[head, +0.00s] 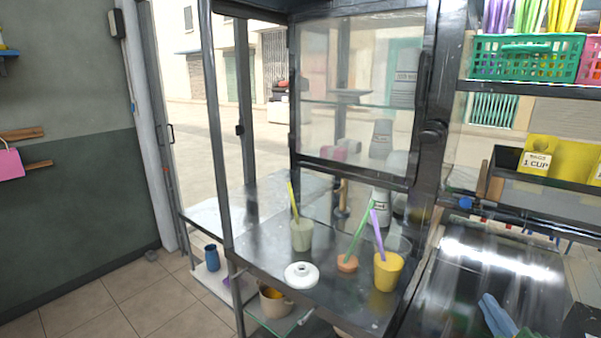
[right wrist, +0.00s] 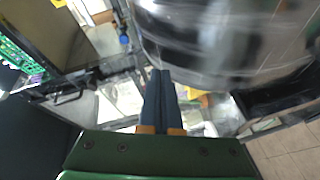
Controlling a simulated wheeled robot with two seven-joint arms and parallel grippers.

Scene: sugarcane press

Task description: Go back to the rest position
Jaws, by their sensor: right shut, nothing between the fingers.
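My left gripper is not in view.
A metal counter (head: 255,262) holds a pale green cup (head: 302,235), a yellow cup (head: 388,272), an orange piece (head: 347,264) and a white lid (head: 301,275). A framed glass cabinet stands behind. A green basket (head: 523,58) sits on the upper right shelf. Tiled floor (head: 160,300) is clear at left.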

